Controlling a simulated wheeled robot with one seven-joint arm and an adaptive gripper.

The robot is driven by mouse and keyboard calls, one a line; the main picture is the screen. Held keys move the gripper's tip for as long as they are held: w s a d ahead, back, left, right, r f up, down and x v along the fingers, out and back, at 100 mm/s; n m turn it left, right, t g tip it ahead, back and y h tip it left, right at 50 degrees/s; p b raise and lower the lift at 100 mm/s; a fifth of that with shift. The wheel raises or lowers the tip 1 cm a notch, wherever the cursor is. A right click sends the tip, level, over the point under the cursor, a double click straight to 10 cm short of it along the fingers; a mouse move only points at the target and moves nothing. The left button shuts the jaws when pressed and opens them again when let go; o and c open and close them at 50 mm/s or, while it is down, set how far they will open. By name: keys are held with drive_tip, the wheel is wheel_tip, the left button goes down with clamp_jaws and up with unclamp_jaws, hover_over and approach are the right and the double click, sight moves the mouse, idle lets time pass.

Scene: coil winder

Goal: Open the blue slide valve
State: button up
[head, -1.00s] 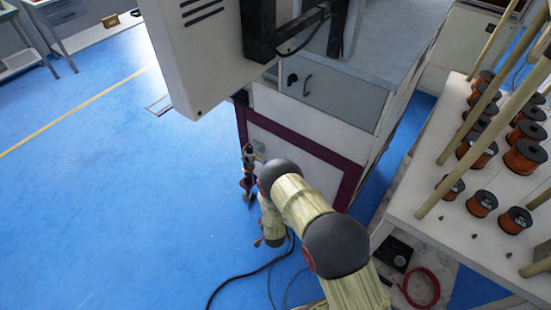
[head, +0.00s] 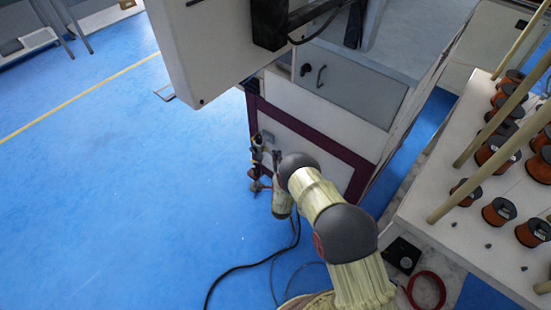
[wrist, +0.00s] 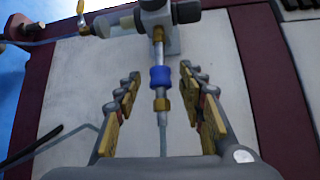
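The blue slide valve (wrist: 160,77) is a small blue sleeve on a metal stem with brass fittings in the wrist view. It hangs below a grey fitting (wrist: 156,18) on a pale panel. My gripper (wrist: 160,73) is open, with one padded finger on each side of the blue sleeve. Gaps show between the sleeve and both fingers, so they do not appear to touch it. In the head view, my arm hides most of the gripper, and the blue sleeve cannot be made out.
The panel (wrist: 80,85) has a dark maroon frame. A yellow-handled fitting (wrist: 81,17) sits at upper left. In the head view, a rack of copper wire spools (head: 497,211) stands right of my arm. Black cables (head: 243,267) lie on the blue floor, which is open at left.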

drive_tip(key=shift+w+a+f+b, duration=0.1)
drive_tip(key=shift+w+b, duration=0.05)
drive_tip(key=shift+w, duration=0.5)
drive_tip(key=shift+w+a+f+b, duration=0.1)
drive_tip(key=shift+w+b, duration=0.05)
drive_tip(key=shift+w, duration=0.45)
drive_tip(key=shift+r, duration=0.1)
drive_tip(key=shift+c, duration=1.1)
drive_tip(key=c, duration=0.7)
clamp_jaws()
